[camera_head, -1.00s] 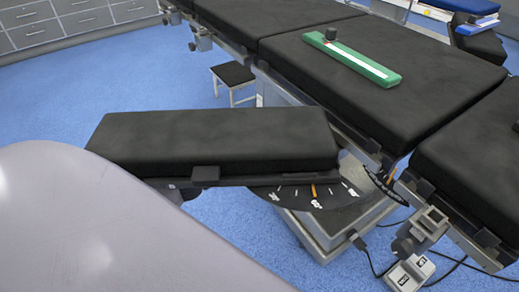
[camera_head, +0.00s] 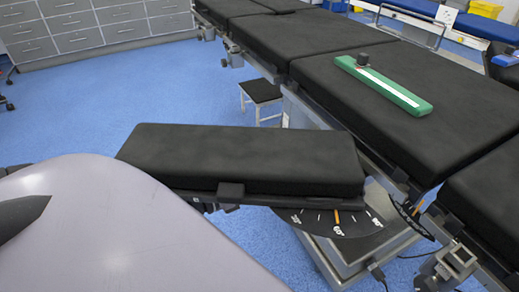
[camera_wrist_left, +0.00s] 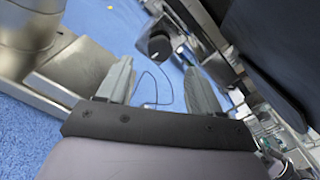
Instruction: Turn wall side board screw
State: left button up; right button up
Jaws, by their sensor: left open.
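The padded black side board (camera_head: 250,158) sticks out from the operating table (camera_head: 350,92) in the head view, with a black angle scale (camera_head: 335,222) under its right end. A grey clamp (camera_head: 450,265) sits on the table rail at the lower right. In the left wrist view, a dark round knob (camera_wrist_left: 158,47) lies beyond my left gripper (camera_wrist_left: 160,88), between the lines of its two fingers. The fingers are open, spread wide and empty, apart from the knob. I cannot tell which screw in the head view this knob is. My right gripper is in neither view.
A green ruler-like board (camera_head: 385,85) lies on the table pad. A small black-topped stool (camera_head: 262,91) stands behind the side board. A cable (camera_wrist_left: 160,88) runs over the blue floor. Grey cabinets (camera_head: 100,28) line the back; floor left of the table is clear.

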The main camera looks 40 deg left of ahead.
pick_arm(q)
jog(key=w+d+n+p, duration=0.1)
jog(key=w+n, duration=0.5)
jog(key=n, duration=1.4)
jog(key=shift+w+d+n+p, duration=0.3)
jog(key=shift+w+d+p, duration=0.1)
jog(key=shift+d, duration=0.5)
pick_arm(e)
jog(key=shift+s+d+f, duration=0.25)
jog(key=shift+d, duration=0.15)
pick_arm(q)
jog(key=shift+s, duration=0.1)
jog(key=shift+c, duration=0.3)
jog(key=c, duration=1)
